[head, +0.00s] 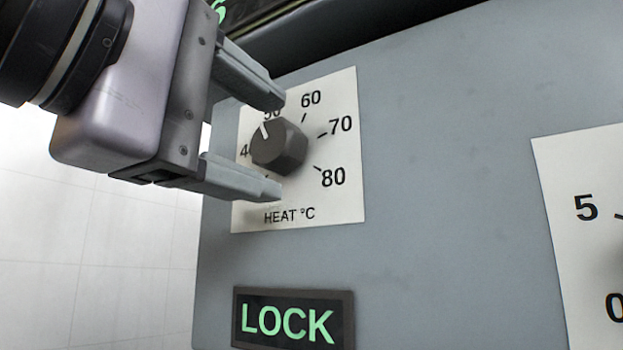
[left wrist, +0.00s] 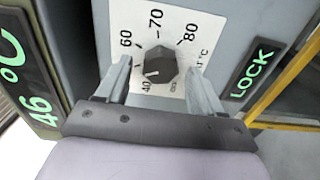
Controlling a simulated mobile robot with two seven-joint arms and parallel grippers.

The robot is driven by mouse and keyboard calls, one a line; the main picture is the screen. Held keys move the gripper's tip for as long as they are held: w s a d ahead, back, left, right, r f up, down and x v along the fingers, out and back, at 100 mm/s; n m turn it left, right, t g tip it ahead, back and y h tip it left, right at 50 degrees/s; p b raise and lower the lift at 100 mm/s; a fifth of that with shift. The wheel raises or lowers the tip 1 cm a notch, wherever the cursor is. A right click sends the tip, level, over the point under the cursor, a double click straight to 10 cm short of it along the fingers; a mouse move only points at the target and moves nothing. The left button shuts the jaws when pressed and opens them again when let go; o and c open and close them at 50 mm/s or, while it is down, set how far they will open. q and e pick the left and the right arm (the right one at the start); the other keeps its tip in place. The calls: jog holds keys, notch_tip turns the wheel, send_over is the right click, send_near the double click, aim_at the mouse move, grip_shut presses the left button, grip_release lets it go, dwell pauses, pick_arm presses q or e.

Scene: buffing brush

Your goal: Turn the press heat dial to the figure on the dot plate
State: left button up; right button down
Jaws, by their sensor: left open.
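The heat dial is a dark faceted knob (head: 279,147) on a white scale plate (head: 345,205) marked HEAT °C. Its white pointer line points up-left in the head view, between 40 and 50. The knob also shows in the left wrist view (left wrist: 161,66). My left gripper (head: 281,148) is open, with one finger above the knob and one below it in the head view. I cannot tell whether either finger touches it. The fingers partly hide the 40 and 50 marks. My right gripper is not in view.
A lit LOCK sign (head: 292,319) sits below the heat scale on the grey panel (head: 450,150). Part of another white scale (head: 585,240) with 5 and 0 shows at the right. A yellow bar (left wrist: 285,75) runs along the right of the left wrist view.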

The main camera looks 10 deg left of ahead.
pick_arm(q)
jog(key=v, duration=0.6)
jog(key=shift+b, duration=0.4)
jog(key=shift+s, duration=0.25)
